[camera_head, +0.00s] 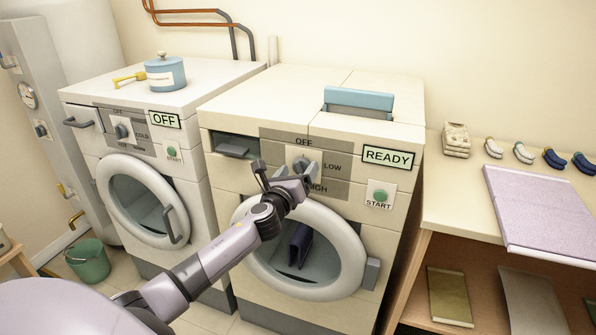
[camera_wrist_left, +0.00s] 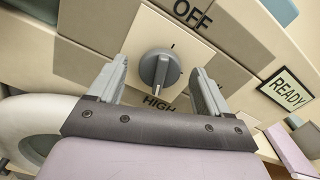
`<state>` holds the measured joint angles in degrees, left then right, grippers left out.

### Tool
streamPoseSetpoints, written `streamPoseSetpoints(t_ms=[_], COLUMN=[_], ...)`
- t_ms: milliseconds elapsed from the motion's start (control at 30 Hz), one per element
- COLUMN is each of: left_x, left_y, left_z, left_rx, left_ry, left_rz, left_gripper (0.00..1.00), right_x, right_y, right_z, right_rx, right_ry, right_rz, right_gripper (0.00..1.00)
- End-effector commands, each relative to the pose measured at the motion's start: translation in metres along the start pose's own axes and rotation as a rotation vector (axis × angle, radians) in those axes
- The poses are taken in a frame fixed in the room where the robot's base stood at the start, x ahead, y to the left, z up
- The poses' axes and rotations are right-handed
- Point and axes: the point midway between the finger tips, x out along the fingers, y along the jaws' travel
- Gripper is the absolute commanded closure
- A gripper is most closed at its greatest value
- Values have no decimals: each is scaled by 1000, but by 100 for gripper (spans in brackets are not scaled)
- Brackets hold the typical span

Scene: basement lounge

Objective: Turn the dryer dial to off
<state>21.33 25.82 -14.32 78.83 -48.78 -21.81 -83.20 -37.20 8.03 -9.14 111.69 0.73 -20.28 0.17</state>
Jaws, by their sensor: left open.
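The dryer (camera_head: 386,225) is the right of two white machines, with a "READY" sign. Its grey dial (camera_head: 301,163) sits on a panel marked OFF above, LOW at the right and HIGH below. My left gripper (camera_head: 285,172) is open in front of the panel. In the left wrist view its two fingers (camera_wrist_left: 161,82) stand apart, one on each side of the dial, with no clear contact. My right gripper is not in view.
A washer (camera_head: 195,190) with an "OFF" sign stands at the left, a blue pot (camera_head: 165,73) on top. The dryer's green START button (camera_head: 380,196) is right of the dial, its round door (camera_head: 345,250) below. A shelf table (camera_head: 460,200) stands at the right.

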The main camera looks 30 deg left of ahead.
Motion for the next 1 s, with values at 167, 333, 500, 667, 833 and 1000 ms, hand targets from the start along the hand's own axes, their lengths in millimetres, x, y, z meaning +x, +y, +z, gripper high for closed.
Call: streamPoseSetpoints(t_ms=[167,333,500,667,833,1000], left_x=[5,5,5,5,5,5], left_y=[0,0,0,0,0,0], left_z=[0,0,0,0,0,-1], left_rx=[-1,-1,-1,-1,-13,-65], left_ry=[0,1,1,1,1,1], left_rz=[-1,-1,-1,-1,-1,-1], left_gripper=[21,21,51,76,76,76], right_x=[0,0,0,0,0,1], right_y=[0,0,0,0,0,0], right_z=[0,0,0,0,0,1], right_rx=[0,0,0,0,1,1], right_ry=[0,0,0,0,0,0], right_rz=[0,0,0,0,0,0], right_gripper=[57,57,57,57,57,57])
